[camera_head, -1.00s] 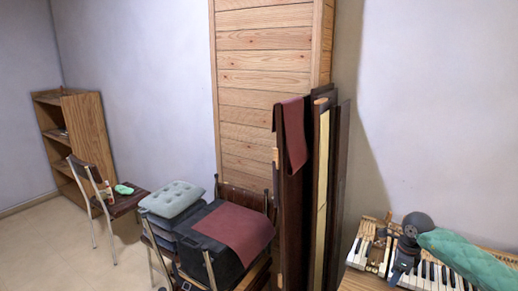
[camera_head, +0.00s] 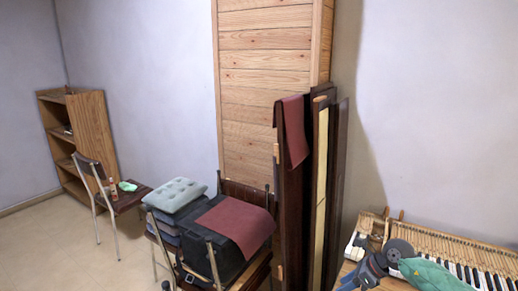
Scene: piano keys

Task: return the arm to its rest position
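A dark round joint (camera_head: 398,249), a blue-grey piece (camera_head: 372,270) and a green piece (camera_head: 430,276) show at the lower right in front of the piano keyboard. They look like links of my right arm, with the blue-grey part reaching down-left to the bottom edge. No gripper fingers can be made out on them. The piano keyboard (camera_head: 487,276) has white and black keys, with bare wood behind them; part of it is hidden by the green piece. My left arm and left gripper are not in view.
Tall dark boards (camera_head: 296,190) lean by a wooden panel (camera_head: 265,110). A stacked chair with a maroon cloth (camera_head: 236,222) and a pale cushion (camera_head: 176,194) stands left of them. A small chair (camera_head: 92,182) and a wooden shelf (camera_head: 92,130) are farther left. Floor at lower left is clear.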

